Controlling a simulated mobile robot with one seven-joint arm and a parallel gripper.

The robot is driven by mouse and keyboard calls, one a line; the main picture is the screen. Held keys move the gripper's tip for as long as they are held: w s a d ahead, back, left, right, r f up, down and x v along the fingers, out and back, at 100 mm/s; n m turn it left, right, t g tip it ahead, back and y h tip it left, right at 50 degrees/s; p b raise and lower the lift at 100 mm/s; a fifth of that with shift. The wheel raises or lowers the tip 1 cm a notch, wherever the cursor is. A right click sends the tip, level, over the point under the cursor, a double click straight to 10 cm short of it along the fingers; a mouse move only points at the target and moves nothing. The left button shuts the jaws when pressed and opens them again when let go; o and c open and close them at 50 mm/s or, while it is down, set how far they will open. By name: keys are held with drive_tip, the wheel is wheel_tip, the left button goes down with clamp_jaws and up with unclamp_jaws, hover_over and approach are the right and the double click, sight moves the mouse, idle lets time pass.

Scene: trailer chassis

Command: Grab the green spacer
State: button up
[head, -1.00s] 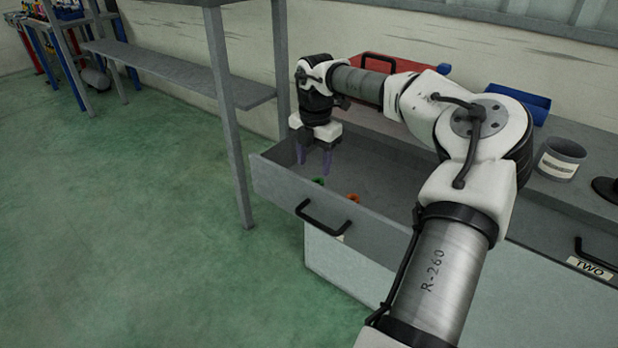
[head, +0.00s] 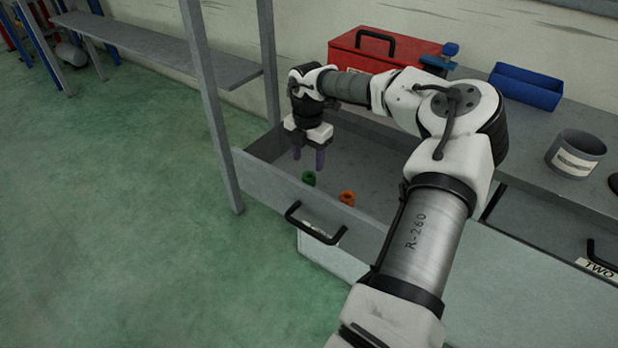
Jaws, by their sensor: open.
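The green spacer (head: 309,178) is a small green ring-like piece lying in the open grey drawer (head: 265,186), near the drawer's front wall. My gripper (head: 308,157) points down over the drawer, with two purple fingers spread apart and nothing between them. In the head view the fingertips appear just behind and above the green spacer, apart from it. The exact height of the fingertips over the drawer floor cannot be told.
An orange spacer-like piece (head: 347,198) lies to the right of the green one in the drawer. The drawer front has a black handle (head: 316,224). A red toolbox (head: 377,52), blue bin (head: 526,87) and grey cup (head: 575,153) stand on the bench. A shelf post (head: 212,120) rises left.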

sight(309, 177)
drive_tip(key=shift+w+d+f+p, duration=0.1)
drive_tip(key=shift+f+p, duration=0.3)
drive_tip(key=shift+f, duration=1.05)
drive_tip(key=shift+w+f+p, duration=0.1)
drive_tip(key=shift+f+p, duration=0.3)
drive_tip(key=shift+f, duration=1)
clamp_jaws()
